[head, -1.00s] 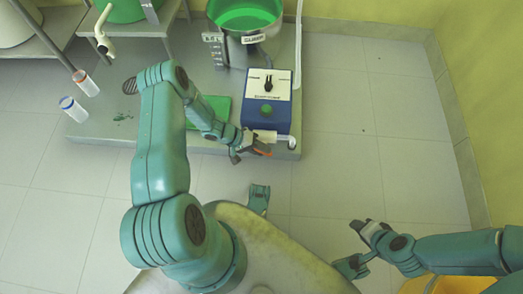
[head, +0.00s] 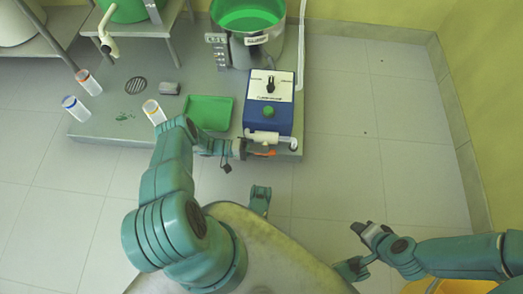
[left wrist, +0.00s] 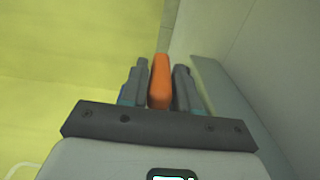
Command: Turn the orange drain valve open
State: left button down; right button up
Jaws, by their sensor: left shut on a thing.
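The orange drain valve handle (head: 264,154) shows just below a white pipe (head: 263,137) at the front of the blue control box (head: 268,121). My left gripper (head: 243,149) reaches it from the left. In the left wrist view the orange handle (left wrist: 160,82) stands between the two dark fingers, and the left gripper (left wrist: 160,85) is shut on it. Part of the handle is hidden by the fingers in the head view. My right gripper (head: 366,231) is low on the right, away from the valve; its jaws are too small to read.
A vessel with green liquid (head: 246,15) is behind the box. The tiled floor (head: 345,170) to the right is clear.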

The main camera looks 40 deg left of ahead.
pick_arm(q)
jog(key=shift+w+a, duration=0.1)
jog(key=shift+w, duration=0.05)
dwell(0.3)
jog(key=c, duration=1)
grip_release()
jog(key=shift+o, duration=0.2)
